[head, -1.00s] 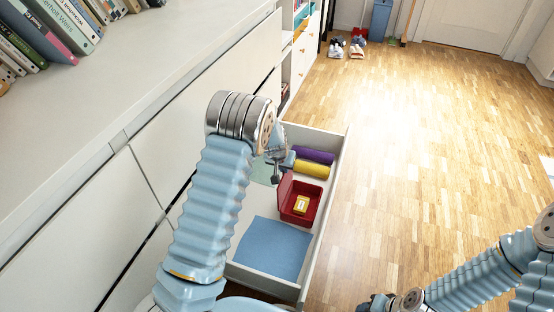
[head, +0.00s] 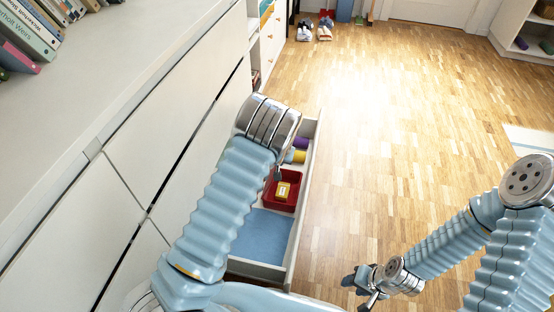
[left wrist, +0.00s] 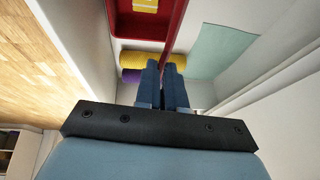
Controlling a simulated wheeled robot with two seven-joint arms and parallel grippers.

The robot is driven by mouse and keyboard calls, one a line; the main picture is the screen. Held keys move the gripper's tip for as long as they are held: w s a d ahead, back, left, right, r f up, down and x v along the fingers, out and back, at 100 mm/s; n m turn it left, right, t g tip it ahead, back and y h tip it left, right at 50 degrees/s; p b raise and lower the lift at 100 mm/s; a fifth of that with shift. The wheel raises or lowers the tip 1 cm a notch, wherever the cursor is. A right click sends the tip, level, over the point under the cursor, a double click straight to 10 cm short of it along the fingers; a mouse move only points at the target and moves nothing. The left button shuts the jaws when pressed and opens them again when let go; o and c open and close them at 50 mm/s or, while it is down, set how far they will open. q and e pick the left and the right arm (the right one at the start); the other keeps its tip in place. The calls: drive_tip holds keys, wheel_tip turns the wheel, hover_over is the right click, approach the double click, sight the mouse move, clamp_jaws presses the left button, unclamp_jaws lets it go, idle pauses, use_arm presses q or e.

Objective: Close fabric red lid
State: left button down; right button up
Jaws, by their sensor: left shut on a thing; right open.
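The red box (head: 270,203) stands open in the drawer with a yellow packet (head: 283,190) inside. The box also shows at the top of the left wrist view (left wrist: 124,22). Its red lid (left wrist: 177,28) appears edge-on there as a thin upright strip beside the box. My left gripper (left wrist: 167,68) is shut on the lid's edge. In the head view my left arm hides most of that gripper and the lid. My right gripper (head: 362,283) is open and empty, low over the floor at the bottom right, away from the drawer.
The drawer (head: 296,232) is pulled out of the white cabinet. It also holds a blue cloth (head: 262,236), a yellow roll (head: 299,156) and a purple roll (head: 301,143). Books (head: 30,38) stand on the cabinet top. The wooden floor to the right is clear.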

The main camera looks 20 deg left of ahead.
use_arm(q)
drive_tip(key=shift+s+f, duration=0.15)
drive_tip(key=shift+f, duration=0.1)
drive_tip(key=c, duration=1.3)
unclamp_jaws()
drive_tip(key=shift+r, duration=0.3)
drive_tip(key=p+v, duration=0.1)
drive_tip(key=v, duration=1.2)
drive_tip(key=shift+r+p, duration=0.2)
drive_tip(key=shift+p, duration=0.15)
